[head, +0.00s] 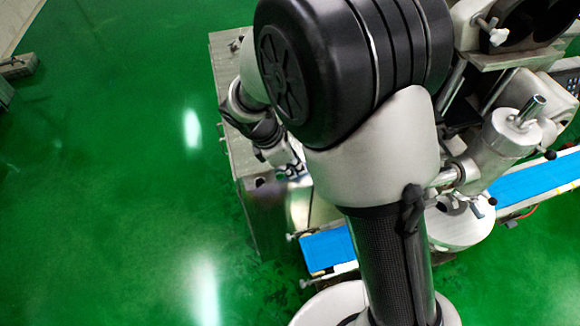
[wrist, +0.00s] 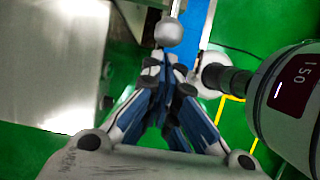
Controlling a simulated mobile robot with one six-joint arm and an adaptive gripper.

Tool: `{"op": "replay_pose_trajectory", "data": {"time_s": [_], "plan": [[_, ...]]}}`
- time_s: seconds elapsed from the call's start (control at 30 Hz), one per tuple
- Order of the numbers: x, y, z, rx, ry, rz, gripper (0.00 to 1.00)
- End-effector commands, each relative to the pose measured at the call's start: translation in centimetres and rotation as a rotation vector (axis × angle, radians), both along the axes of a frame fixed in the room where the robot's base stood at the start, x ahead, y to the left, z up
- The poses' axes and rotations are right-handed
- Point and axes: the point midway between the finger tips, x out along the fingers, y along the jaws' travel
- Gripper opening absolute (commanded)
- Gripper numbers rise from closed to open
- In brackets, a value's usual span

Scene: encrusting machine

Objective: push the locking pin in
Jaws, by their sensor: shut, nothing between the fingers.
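My gripper (wrist: 168,66) is shut, with nothing held between its fingers. In the wrist view a grey round knob (wrist: 169,31) lies just beyond the fingertips. I cannot tell for sure which part is the locking pin, or whether the fingertips touch either knob. In the head view my gripper (head: 288,163) is small and partly hidden behind my own arm.
A blue conveyor belt (head: 325,248) runs under the encrusting machine (head: 510,135); the belt also shows in the wrist view (wrist: 197,20). A shiny metal cabinet side (wrist: 50,60) is on the left there. My arm hides much of the machine. Green floor is clear at left.

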Motion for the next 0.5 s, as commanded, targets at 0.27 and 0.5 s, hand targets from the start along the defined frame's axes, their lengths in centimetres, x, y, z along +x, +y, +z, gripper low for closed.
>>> {"op": "replay_pose_trajectory", "data": {"time_s": [0.27,0.5], "plan": [[0.3,-1.0,0.1,0.0,0.0,-0.004,0.0],[0.9,-3.2,0.0,-0.001,-0.001,-0.001,0.0]]}}
